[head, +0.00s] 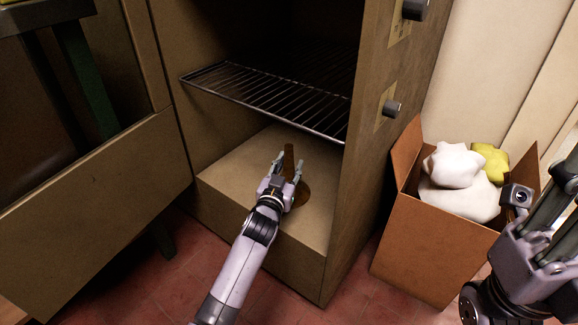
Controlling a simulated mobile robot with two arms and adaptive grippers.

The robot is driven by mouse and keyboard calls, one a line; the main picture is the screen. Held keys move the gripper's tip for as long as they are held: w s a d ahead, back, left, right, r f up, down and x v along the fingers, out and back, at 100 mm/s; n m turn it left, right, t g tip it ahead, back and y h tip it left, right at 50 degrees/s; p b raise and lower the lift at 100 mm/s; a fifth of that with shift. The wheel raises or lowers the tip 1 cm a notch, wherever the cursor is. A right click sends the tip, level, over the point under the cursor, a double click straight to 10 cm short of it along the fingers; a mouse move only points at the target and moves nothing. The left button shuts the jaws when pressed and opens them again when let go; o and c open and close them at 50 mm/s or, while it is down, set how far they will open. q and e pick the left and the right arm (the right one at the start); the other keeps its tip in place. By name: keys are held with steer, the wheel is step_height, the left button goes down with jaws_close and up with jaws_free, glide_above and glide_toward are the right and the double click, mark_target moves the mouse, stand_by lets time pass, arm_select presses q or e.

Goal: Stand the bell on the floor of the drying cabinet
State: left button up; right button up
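The brass bell (289,159) stands upright on the floor (240,174) of the drying cabinet, narrow end up and flared end down. The flare (302,194) shows just right of my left gripper. My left gripper (288,163) is inside the cabinet, with one finger on each side of the bell's narrow stem. The fingers look spread wider than the stem, with gaps beside it. The gripper's body hides part of the bell's lower half. My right gripper (562,212) is at the right edge, outside the cabinet, partly cut off; its fingertips are unclear.
A wire shelf (270,98) spans the cabinet above the bell and my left gripper. An open cardboard box (430,245) with white and yellow soft items (455,165) stands right of the cabinet. A wide brown panel (95,215) stands at the left. Red tiles cover the floor.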

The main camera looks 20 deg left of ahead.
arm_select(q)
steer(key=shift+o, duration=1.2)
